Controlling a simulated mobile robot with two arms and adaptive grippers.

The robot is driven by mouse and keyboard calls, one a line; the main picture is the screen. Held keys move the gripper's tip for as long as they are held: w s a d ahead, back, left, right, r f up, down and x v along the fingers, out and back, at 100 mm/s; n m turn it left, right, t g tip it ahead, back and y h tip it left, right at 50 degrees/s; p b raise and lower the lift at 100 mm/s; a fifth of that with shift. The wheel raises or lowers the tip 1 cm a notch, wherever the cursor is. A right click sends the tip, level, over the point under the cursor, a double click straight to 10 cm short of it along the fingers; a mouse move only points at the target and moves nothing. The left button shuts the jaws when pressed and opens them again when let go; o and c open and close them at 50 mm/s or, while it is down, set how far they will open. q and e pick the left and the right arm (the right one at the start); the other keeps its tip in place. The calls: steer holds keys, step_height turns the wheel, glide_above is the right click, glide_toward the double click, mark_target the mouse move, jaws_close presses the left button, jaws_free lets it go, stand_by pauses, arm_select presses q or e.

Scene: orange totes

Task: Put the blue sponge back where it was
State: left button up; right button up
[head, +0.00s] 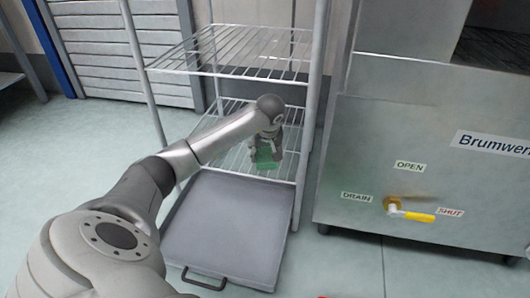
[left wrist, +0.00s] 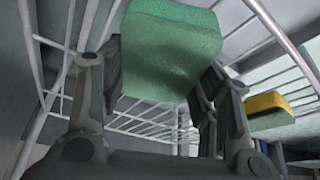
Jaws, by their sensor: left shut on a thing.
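My left gripper (head: 266,146) reaches into the wire rack, between its shelves. A second sponge (left wrist: 268,112), yellow above and green below, rests on the rack to the right in the left wrist view. I see no sponge that is clearly blue in either view. My right gripper is not in view.
The wire rack has an upper shelf (head: 235,50) and a lower shelf (head: 220,135) with upright metal posts. A grey tray (head: 225,225) with a handle lies low in front. A steel machine (head: 430,170) with a yellow-handled valve (head: 415,216) stands close on the right. Floor is clear at left.

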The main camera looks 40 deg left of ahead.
arm_select(q)
steer(key=shift+f, duration=0.15)
steer(key=o, duration=0.9)
